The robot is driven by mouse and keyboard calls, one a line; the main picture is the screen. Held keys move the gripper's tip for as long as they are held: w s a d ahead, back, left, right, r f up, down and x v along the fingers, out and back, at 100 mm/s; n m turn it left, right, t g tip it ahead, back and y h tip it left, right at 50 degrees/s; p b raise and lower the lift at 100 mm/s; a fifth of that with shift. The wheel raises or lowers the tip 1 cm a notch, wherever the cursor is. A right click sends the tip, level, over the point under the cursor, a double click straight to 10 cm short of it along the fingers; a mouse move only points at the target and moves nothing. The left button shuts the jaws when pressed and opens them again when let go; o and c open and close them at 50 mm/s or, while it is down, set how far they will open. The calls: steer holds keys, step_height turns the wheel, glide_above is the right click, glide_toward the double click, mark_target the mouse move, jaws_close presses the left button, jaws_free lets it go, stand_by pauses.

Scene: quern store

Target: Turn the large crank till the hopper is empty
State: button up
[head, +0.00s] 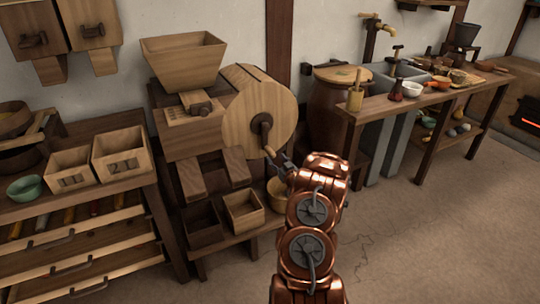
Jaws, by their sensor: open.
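A wooden quern or mill stands against the wall, with a square tapered hopper (184,58) on top. I cannot see from here what the hopper holds. A large round wooden drum (240,118) faces right, and the large crank (262,125) sits at its centre, a dark arm pointing down to a light wooden knob. My gripper (279,161) is open, at the end of my copper-coloured arm, right beside the crank's knob at the lower right. Whether its fingers surround or touch the knob is too small to tell.
Two open wooden bins (243,211) stand below the mill's chutes. A bench with small boxes (122,152) and open drawers is at left. A lidded barrel (330,110) and a long table (430,98) with bowls stand at right. The floor at lower right is clear.

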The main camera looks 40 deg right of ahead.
mark_target(274, 157)
steer(key=shift+b+x, duration=0.65)
steer(key=shift+x, duration=1.85)
steer(key=shift+w, duration=0.1)
jaws_close()
